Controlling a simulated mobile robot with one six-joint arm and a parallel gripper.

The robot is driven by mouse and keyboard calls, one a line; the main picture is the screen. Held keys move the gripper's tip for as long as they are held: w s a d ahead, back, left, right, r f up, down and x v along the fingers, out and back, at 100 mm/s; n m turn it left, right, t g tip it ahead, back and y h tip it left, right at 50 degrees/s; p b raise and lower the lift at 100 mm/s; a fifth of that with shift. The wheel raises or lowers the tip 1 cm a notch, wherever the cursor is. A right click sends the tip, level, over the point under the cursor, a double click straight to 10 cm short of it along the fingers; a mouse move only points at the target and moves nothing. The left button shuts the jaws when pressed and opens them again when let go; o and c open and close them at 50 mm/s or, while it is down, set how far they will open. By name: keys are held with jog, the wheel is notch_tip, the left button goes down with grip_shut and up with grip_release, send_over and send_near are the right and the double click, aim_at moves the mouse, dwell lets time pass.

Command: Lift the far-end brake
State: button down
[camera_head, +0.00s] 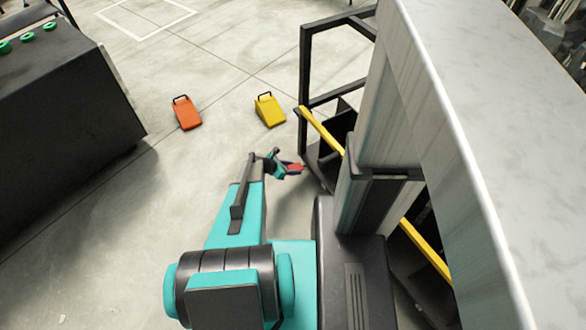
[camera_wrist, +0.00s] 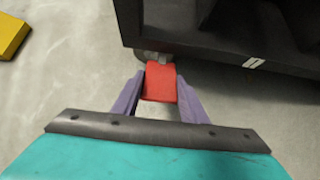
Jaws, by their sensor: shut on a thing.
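The red brake (camera_head: 295,166) is a small red pedal low at the end of a dark truck frame (camera_head: 304,75). In the wrist view the brake (camera_wrist: 160,82) sticks out towards me from beside a caster under the truck's black base (camera_wrist: 220,35). My gripper (camera_head: 290,168) is down near the floor at the truck's end. In the wrist view its two purple fingers (camera_wrist: 160,91) lie against both sides of the brake, shut on it. The brake's far end and most of the caster are hidden.
An orange wedge (camera_head: 187,113) and a yellow wedge (camera_head: 269,110), both with handles, stand on the floor beyond my gripper. A black cabinet (camera_head: 60,120) with green buttons is at left. Yellow bars (camera_head: 322,131) cross the truck.

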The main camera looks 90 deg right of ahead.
jog(key=c, duration=1.2)
grip_release()
jog(key=shift+w+d+r, duration=0.15)
jog(key=shift+r, duration=0.1)
jog(key=shift+o, duration=0.6)
jog(key=shift+f, duration=0.1)
jog(key=p+v, duration=0.1)
jog(key=v, duration=1.3)
jog(key=shift+s, duration=0.2)
